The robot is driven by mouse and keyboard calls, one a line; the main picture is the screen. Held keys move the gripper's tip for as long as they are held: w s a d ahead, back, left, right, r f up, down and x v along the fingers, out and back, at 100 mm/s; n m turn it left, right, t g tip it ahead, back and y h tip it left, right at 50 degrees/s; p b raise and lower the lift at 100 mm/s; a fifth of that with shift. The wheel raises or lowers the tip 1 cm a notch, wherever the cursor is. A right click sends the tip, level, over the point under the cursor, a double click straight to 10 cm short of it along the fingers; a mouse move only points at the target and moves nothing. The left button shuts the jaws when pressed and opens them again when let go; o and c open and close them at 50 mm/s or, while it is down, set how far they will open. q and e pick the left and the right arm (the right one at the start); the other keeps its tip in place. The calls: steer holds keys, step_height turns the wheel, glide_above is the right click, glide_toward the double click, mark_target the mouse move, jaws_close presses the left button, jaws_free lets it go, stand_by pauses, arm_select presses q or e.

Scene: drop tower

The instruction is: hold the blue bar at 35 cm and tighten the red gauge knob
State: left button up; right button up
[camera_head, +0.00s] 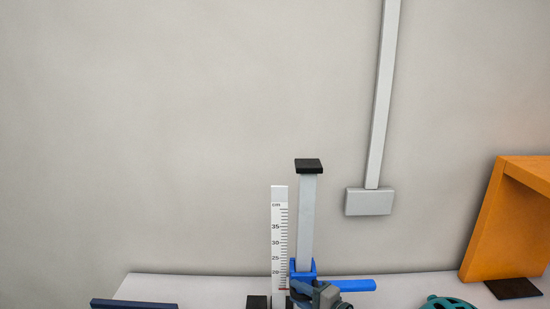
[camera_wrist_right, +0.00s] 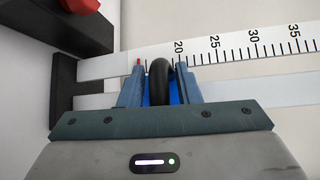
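The drop tower has a grey post (camera_head: 306,225) with a black cap and a white cm scale (camera_head: 279,225) beside it. The blue bar (camera_head: 350,285) sticks out to the right from a blue carriage low on the post, below the 20 mark. My right gripper (camera_head: 318,292) is at the carriage. In the right wrist view its fingers (camera_wrist_right: 160,75) stand either side of a black rounded piece (camera_wrist_right: 160,80), with blue behind; I cannot tell whether they press on it. A red part, perhaps the gauge knob (camera_wrist_right: 82,4), shows at the top left there. My left gripper is out of view.
The tower stands on a light table (camera_head: 210,287) against a plain wall. An orange open box (camera_head: 487,220) stands at the right. A teal object (camera_head: 445,302) lies at the front right and a dark blue one (camera_head: 135,304) at the front left. A grey conduit (camera_head: 383,95) runs down the wall.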

steer(key=shift+f, duration=0.15)
jaws_close()
steer(key=shift+r, duration=2.65)
steer(key=shift+r, duration=2.6)
steer(key=shift+r, duration=2.5)
